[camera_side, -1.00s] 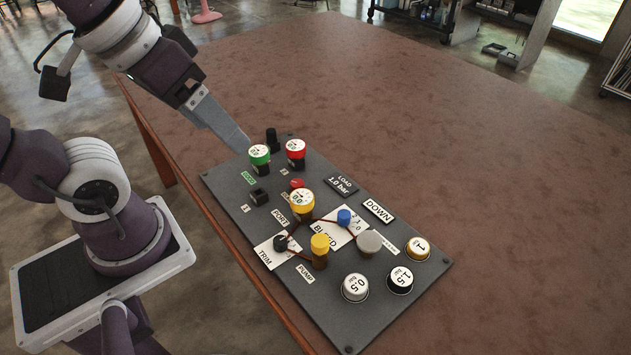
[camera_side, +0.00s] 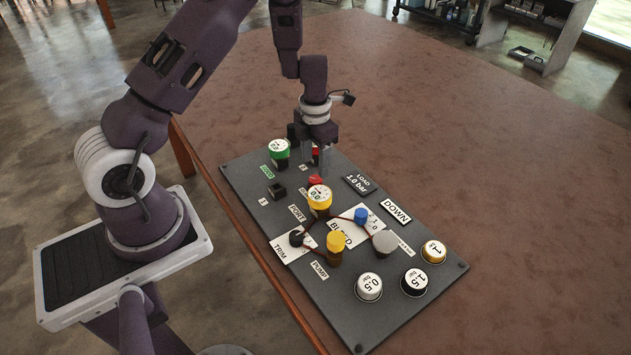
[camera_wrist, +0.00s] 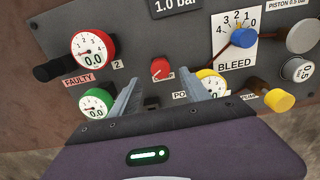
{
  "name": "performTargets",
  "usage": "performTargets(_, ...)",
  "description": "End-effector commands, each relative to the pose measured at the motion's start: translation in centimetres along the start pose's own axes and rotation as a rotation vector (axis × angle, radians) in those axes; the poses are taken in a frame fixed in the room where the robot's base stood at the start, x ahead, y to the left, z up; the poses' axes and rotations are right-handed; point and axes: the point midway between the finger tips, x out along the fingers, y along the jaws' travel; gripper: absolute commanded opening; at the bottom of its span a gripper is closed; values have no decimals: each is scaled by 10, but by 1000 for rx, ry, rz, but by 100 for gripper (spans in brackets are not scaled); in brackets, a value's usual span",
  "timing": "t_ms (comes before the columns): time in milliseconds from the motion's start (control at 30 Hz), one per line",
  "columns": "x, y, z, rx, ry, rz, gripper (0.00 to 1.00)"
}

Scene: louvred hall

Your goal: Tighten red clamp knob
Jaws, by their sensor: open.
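The small red clamp knob (camera_side: 315,181) sits on the grey panel (camera_side: 385,315), between the red-rimmed gauge and the yellow gauge. In the wrist view it is a red round knob (camera_wrist: 161,69) with a pale line across its face. My gripper (camera_side: 316,168) is open and points down over the panel, just behind the knob in the side view. In the wrist view the two fingers of my gripper (camera_wrist: 160,77) stand left and right of the knob, with nothing held between them. The height of the fingertips over the knob is hard to tell.
The red-rimmed gauge (camera_wrist: 92,48) by the FAULTY label and the green gauge (camera_wrist: 97,103) lie left of the fingers. The yellow gauge (camera_wrist: 212,82) is close at the right. A blue knob (camera_side: 361,215) and several round weights (camera_side: 369,287) stand further along. The table behind is clear.

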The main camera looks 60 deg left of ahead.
Motion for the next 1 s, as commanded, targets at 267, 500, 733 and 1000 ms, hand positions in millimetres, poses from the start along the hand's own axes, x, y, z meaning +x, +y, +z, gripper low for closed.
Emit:
performTargets(267,40,0,-1,2,2,-1,55)
performTargets(500,55,-1,0,4,0,-1,55)
performTargets(733,69,-1,0,3,1,-2,55)
performTargets(1000,72,-1,0,4,0,-1,51)
